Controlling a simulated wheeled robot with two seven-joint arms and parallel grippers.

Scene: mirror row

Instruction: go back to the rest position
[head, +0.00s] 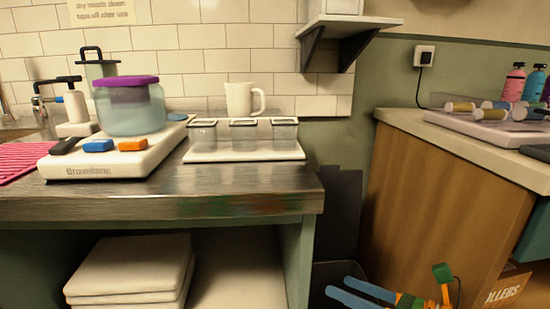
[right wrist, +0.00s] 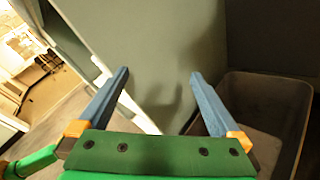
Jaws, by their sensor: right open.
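My right gripper (head: 338,287) is low at the bottom edge of the head view, right of the steel-topped bench and in front of the gap beside the wooden cabinet. Its two blue fingers point left and are apart. In the right wrist view the right gripper (right wrist: 158,75) is open, with nothing between its fingers. My left gripper is not in view.
The bench (head: 170,208) carries a scale (head: 100,160) with a purple-lidded jar (head: 130,108), a white mug (head: 240,98) and three small clear containers. A wooden cabinet (head: 435,195) stands right. A grey bin (right wrist: 270,105) is close to the right finger in the wrist view.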

